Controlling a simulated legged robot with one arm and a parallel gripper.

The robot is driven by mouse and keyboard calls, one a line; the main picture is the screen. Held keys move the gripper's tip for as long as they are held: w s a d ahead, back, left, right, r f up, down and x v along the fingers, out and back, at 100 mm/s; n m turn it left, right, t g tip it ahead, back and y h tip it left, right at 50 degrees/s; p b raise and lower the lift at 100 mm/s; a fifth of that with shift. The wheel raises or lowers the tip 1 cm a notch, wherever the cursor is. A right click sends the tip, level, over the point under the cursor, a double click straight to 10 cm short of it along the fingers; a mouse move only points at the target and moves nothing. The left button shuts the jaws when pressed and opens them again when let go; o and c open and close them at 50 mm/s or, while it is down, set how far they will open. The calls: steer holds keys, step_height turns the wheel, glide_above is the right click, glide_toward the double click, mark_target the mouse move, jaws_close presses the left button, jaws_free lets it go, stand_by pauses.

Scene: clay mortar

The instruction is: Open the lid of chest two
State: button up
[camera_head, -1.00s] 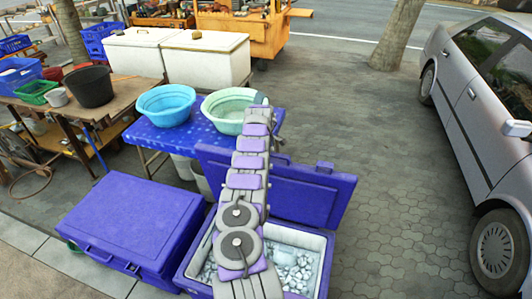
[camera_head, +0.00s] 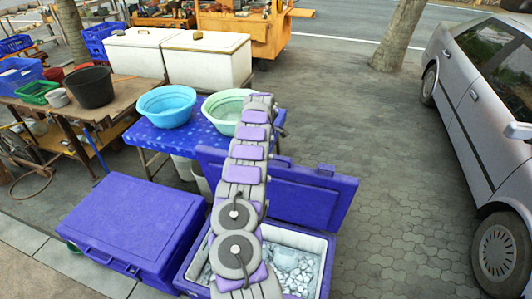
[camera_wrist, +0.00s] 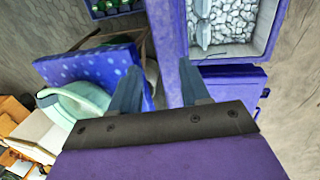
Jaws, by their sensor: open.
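Two blue chests stand side by side in the head view; no label tells which is chest two. The left chest (camera_head: 138,222) is shut. The right chest (camera_head: 316,243) is open, with pale ice-like pieces inside. Its lid (camera_head: 310,196) is raised and leans back behind the box. My arm passes over this chest and hides part of the lid and interior. My gripper (camera_wrist: 158,88) is open in the wrist view, with nothing visible between its fingers. An open chest (camera_wrist: 266,40) with the pale pieces is beyond the right finger. Contact with the lid cannot be told.
A blue spotted table (camera_head: 205,138) behind the chests holds a blue basin (camera_head: 165,105) and a pale green basin (camera_head: 222,104). A wooden table with buckets is at left. A silver car (camera_head: 485,100) stands right; paving between is free.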

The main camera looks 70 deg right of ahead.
step_height(320, 180, up, 11)
steer(key=a, duration=0.2)
steer(key=shift+a, duration=0.2)
steer(key=shift+d, duration=0.15)
